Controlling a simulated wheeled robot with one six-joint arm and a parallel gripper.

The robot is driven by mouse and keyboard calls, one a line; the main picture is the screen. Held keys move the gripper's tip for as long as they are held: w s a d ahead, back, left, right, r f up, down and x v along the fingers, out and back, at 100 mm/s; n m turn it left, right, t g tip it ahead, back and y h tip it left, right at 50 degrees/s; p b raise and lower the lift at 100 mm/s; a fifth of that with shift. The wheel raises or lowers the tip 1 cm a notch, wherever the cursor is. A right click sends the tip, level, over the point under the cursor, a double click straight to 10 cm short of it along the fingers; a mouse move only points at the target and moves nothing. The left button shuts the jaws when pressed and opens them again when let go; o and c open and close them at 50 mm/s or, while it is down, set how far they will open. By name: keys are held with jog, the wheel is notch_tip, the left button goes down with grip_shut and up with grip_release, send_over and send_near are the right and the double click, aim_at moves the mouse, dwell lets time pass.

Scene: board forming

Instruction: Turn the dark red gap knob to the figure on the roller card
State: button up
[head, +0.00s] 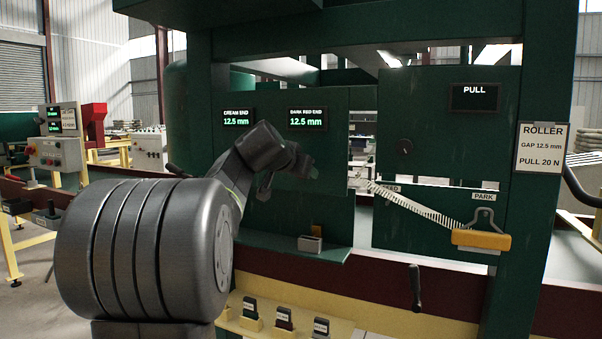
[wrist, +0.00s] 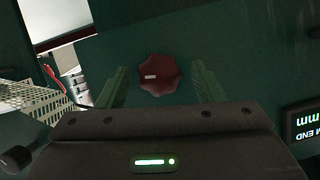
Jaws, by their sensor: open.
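The dark red gap knob (wrist: 163,76) shows in the wrist view as a lobed knob with a pale mark on its face. In the head view my arm hides the knob, and my gripper's fingers are not clear. The roller card (head: 542,148) reads gap 12.5 mm and pull 20 N. The dark red end display (head: 308,118) reads 12.5 mm.
The cream end display (head: 238,117) also reads 12.5 mm. A dark knob (head: 403,147) sits on the right panel. A yellow-handled tool (head: 481,240) hangs at PARK with a pale coil spring leading up left. A green ledge (head: 285,245) juts out below my arm.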

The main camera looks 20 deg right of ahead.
jog(key=v, duration=1.1)
jog(key=shift+s+a, duration=0.25)
jog(key=shift+r, duration=0.1)
jog(key=x, duration=1.4)
jog(key=shift+s, duration=0.1)
jog(key=shift+a+r, duration=0.1)
